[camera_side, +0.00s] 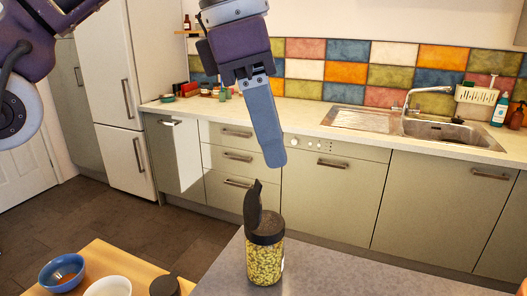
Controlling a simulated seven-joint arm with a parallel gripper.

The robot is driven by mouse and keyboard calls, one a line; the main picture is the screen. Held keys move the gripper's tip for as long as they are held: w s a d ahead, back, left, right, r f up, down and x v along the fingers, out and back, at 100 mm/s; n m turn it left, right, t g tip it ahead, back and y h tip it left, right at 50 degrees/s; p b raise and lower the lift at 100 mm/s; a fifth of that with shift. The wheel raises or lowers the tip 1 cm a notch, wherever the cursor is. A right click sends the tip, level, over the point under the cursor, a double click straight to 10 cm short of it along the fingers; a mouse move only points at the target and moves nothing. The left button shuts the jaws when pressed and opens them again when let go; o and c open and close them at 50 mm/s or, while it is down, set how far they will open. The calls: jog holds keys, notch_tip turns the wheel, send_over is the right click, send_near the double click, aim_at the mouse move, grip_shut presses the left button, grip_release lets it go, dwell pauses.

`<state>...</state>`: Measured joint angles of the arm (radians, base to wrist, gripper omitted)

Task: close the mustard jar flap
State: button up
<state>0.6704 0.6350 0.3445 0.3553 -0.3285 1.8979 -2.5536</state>
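The mustard jar (264,264) is a clear jar filled with yellow-green bits. It stands upright on a grey counter (330,272) in the lower middle of the view. It has a black lid, and its black flap (252,205) stands up nearly vertical, open, at the left side of the lid. My gripper (273,158) hangs above the jar, its blue-grey finger pointing down and slightly right. The fingertip appears above and a little right of the flap, with a visible gap between them. The fingers overlap from this side, so I cannot tell whether they are apart.
A wooden surface (98,262) at lower left holds a blue bowl (62,272), a white bowl (108,287) and a dark-lidded container (165,286). The grey counter right of the jar is clear. Kitchen cabinets and a sink (440,130) stand behind.

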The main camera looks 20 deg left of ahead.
aim_at(257, 185)
jog(key=m, duration=0.4)
jog(key=s+a+r+m, duration=0.1)
jog(key=m, duration=0.4)
jog(key=a+r+m, duration=0.1)
jog(key=m, duration=0.4)
jog(key=shift+s, duration=0.15)
jog(key=f+m, duration=0.2)
jog(key=m, duration=0.4)
jog(key=f+m, duration=0.2)
jog(key=m, duration=0.4)
jog(key=s+f+m+t, duration=0.1)
jog(key=f+m, duration=0.1)
jog(key=m, duration=0.3)
jog(key=shift+d+f+m+h, duration=0.15)
jog(key=shift+d+m+h, duration=0.05)
jog(key=shift+m+h, duration=0.2)
grip_shut()
